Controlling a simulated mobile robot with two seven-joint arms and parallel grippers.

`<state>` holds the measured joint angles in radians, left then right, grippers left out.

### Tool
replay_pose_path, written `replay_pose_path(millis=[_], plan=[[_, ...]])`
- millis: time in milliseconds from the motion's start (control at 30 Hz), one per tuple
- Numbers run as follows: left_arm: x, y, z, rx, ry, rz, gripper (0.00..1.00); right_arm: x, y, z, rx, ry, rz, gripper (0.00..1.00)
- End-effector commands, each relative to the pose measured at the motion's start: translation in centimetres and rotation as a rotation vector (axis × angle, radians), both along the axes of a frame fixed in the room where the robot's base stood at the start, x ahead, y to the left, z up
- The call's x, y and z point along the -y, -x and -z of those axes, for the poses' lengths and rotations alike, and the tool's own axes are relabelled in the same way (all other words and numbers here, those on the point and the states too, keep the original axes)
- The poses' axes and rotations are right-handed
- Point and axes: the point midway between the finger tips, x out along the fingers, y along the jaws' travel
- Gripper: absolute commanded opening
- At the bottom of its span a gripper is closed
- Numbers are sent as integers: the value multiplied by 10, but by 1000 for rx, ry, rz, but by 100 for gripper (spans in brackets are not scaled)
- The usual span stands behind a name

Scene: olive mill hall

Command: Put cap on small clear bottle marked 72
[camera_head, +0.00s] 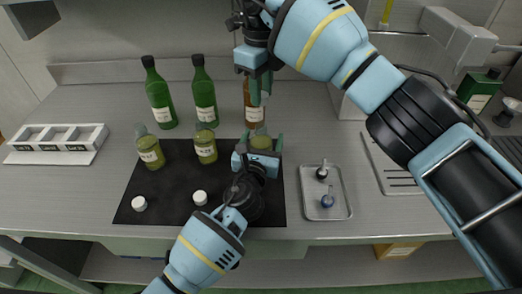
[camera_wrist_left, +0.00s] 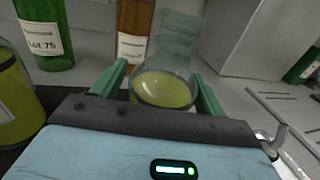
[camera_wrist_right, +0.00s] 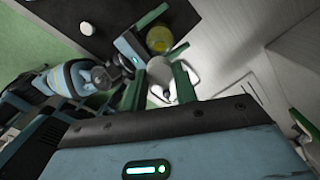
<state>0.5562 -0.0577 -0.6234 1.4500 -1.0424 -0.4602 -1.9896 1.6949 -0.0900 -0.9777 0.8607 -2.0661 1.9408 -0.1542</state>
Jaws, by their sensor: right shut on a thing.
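Three small clear bottles with yellow-green oil stand around a black mat (camera_head: 165,205): the left one (camera_head: 150,150), the middle one (camera_head: 206,147) and the right one (camera_head: 262,142). Their label numbers are too small to read. My left gripper (camera_head: 259,151) is around the right bottle, with one finger on each side; in the left wrist view that bottle (camera_wrist_left: 163,88) is between the open fingers. My right gripper (camera_head: 261,97) points down above this bottle. It is shut on a small pale thing (camera_wrist_right: 160,74), seemingly a cap, partly hidden by its fingers. Two white caps (camera_head: 139,203) (camera_head: 200,197) lie on the mat.
Two green bottles (camera_head: 159,97) (camera_head: 204,95) and a brown bottle (camera_head: 253,108) stand behind. A metal tray (camera_head: 337,186) with two stoppers lies to the right. A white rack (camera_head: 57,157) is at the far left. The counter between rack and mat is clear.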

Motion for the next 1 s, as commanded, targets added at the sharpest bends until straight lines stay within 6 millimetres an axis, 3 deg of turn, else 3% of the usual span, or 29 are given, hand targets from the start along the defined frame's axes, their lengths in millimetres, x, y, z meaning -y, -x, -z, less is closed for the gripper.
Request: replay_pose_path(millis=[67,433,633,1000], plan=[[0,0,0,0,0,0,62,0,0,0,0,0,0,8],[0,0,0,0,0,0,13,0,0,0,0,0,0,8],[0,0,0,0,0,0,12,0,0,9,-2,1,0,8],[0,0,0,0,0,0,12,0,0,50,-1,2,-1,8]])
